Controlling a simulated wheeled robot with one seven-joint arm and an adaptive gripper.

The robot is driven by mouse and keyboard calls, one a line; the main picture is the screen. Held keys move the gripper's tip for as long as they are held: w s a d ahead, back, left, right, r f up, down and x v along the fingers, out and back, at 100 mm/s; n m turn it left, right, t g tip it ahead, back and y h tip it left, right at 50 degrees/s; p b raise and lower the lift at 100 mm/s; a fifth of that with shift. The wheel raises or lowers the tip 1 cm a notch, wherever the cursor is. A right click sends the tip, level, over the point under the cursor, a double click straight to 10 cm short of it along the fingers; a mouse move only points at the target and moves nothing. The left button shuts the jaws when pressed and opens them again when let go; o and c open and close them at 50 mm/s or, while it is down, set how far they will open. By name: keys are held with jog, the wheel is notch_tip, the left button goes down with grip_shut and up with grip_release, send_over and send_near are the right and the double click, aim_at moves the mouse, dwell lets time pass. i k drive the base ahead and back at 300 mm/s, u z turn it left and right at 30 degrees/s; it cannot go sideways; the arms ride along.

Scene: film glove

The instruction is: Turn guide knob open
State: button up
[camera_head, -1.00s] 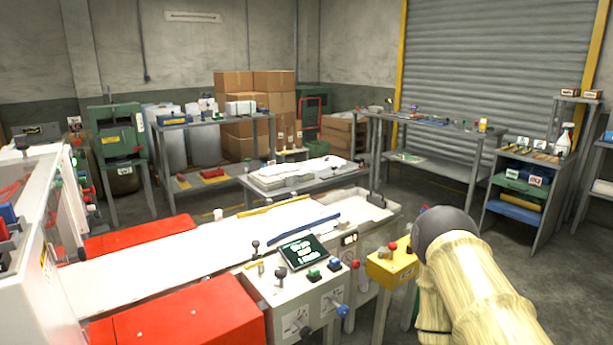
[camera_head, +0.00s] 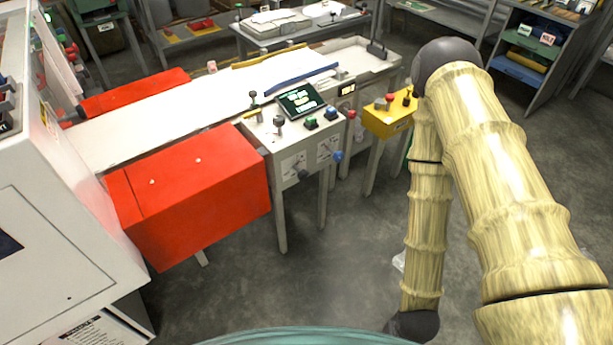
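A white control box (camera_head: 300,150) stands at the front side of a white conveyor table (camera_head: 150,120). I cannot tell which is the guide knob. A yellow guide bar (camera_head: 270,57) and a blue guide bar (camera_head: 301,77) lie along the conveyor. My arm is at right, bent, its lower link hanging beside the yellow box. My gripper is not in view.
A yellow box (camera_head: 390,118) on a stand, with red and black controls, is close to my arm. Red covers (camera_head: 190,185) flank the conveyor. A white machine cabinet (camera_head: 60,200) fills the left. Open floor (camera_head: 330,250) lies in front of the control box.

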aim_at(304, 175)
jog(key=z, duration=2.35)
jog(key=k, duration=1.05)
jog(key=u, duration=1.8)
jog(key=i, duration=0.5)
jog(key=z, duration=0.05)
